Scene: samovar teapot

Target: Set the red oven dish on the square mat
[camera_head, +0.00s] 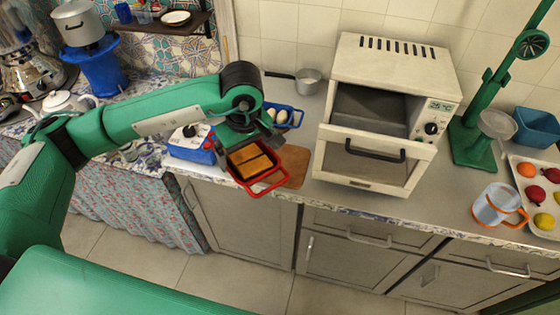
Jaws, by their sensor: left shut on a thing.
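The red oven dish (262,187) is at the counter's front edge, with two brown-yellow pieces (250,160) in it. My left gripper (232,146) is shut on the dish's far left side, and its wrist hides part of the rim. The dish's near handle juts out past the counter edge. A flat brown mat or board (294,166) lies on the counter just right of the dish, partly behind it. I cannot tell whether the dish touches it. My right gripper is not in view.
A white toaster oven (375,110) with its door partly open stands to the right. A blue tray (284,117) with eggs and a small saucepan (308,80) are behind the dish. A blue-and-white appliance (190,146) stands close on the left. The counter's front edge is near.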

